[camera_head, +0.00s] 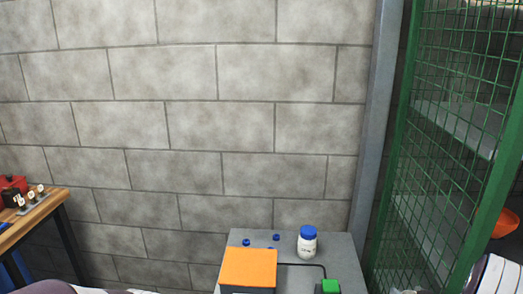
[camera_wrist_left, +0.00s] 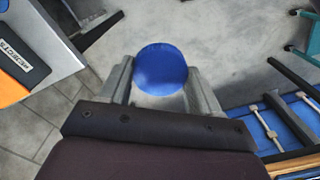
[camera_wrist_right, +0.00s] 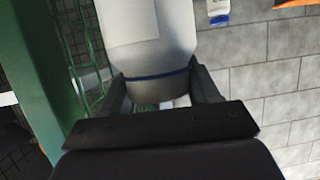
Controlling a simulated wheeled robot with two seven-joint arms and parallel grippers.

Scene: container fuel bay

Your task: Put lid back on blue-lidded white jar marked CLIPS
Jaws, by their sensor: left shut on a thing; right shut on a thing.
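My left gripper (camera_wrist_left: 160,85) is shut on a round blue lid (camera_wrist_left: 161,68), seen in the left wrist view with a finger on each side. My right gripper (camera_wrist_right: 161,98) is shut on a large white jar (camera_wrist_right: 148,38) with a thin blue band near the fingers. A pale label patch shows on its side, but I can read no marking there. Another white jar (camera_head: 306,246) with a blue lid stands upright on the grey table; its dark label text is too small to read. It also shows in the right wrist view (camera_wrist_right: 218,10).
The grey table (camera_head: 345,262) also holds an orange-topped box (camera_head: 248,268), small blue pieces (camera_head: 276,237) and a green block (camera_head: 330,286). A green mesh cage (camera_head: 440,150) stands at right. A wooden bench (camera_head: 40,208) is at left. The block wall is behind.

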